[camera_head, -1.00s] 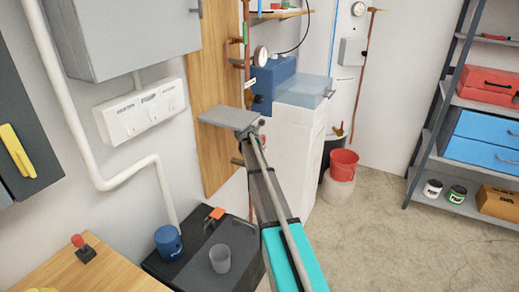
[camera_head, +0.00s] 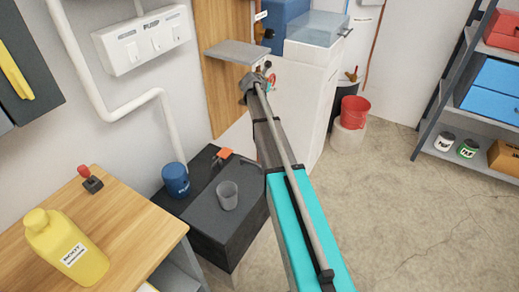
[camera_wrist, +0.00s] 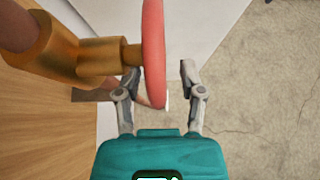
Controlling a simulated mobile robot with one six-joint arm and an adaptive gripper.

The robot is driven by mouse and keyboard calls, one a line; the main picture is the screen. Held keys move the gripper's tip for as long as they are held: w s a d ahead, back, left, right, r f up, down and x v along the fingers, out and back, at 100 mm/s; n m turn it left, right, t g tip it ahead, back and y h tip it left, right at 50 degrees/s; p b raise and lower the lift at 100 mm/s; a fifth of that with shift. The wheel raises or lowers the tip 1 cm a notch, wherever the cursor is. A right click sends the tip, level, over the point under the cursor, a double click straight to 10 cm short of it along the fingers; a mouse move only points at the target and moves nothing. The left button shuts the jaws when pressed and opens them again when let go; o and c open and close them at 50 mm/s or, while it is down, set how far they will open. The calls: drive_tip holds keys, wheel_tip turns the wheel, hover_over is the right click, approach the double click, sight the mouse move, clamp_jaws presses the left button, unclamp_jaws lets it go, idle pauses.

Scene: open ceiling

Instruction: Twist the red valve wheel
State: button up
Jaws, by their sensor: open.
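The red valve wheel (camera_wrist: 153,45) is seen edge-on in the wrist view, on a brass valve body (camera_wrist: 80,55) that comes in from the left. My gripper (camera_wrist: 160,73) is open, with one finger on each side of the wheel's lower rim. The left finger is close to the rim and the brass stem; whether it touches cannot be told. A gap shows between the rim and the right finger. In the head view, my gripper (camera_head: 261,82) is small beside a bit of red (camera_head: 271,79), below a grey shelf, and largely hides the valve.
A grey shelf (camera_head: 238,53) juts out just above my gripper. A white cabinet (camera_head: 305,100) stands right behind it. A black box (camera_head: 228,225) with a grey cup (camera_head: 227,195) is below left.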

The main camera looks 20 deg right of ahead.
drive_tip(key=shift+w+d+f+t+h+b, duration=0.15)
drive_tip(key=shift+t+h+b, duration=0.6)
drive_tip(key=shift+b, duration=0.85)
drive_tip(key=shift+w+d+f+t+h+b, duration=0.15)
drive_tip(key=shift+t+h+b, duration=0.55)
drive_tip(key=shift+b, duration=0.85)
drive_tip(key=shift+w+d+f+t+h+b, duration=0.15)
drive_tip(key=shift+t+h+b, duration=0.3)
drive_tip(key=shift+h+b, duration=0.85)
drive_tip(key=shift+s+r+y+b, duration=0.15)
drive_tip(key=shift+y+b, duration=0.1)
drive_tip(key=shift+b, duration=0.2)
drive_tip(key=v, duration=1.4)
drive_tip(key=s+a+f+m+g+y+p, duration=0.2)
drive_tip(key=s+m+g+y+p, duration=0.1)
drive_tip(key=s+m, duration=0.5)
drive_tip(key=s+a+f+m+g+y+p, duration=0.3)
drive_tip(key=s+m+p, duration=0.3)
drive_tip(key=s+m, duration=0.3)
drive_tip(key=shift+s+f+g+y, duration=0.15)
drive_tip(key=shift+s+g+y, duration=0.45)
drive_tip(key=shift+s+g, duration=0.45)
drive_tip(key=shift+a+t, duration=0.1)
drive_tip(key=shift+t, duration=0.15)
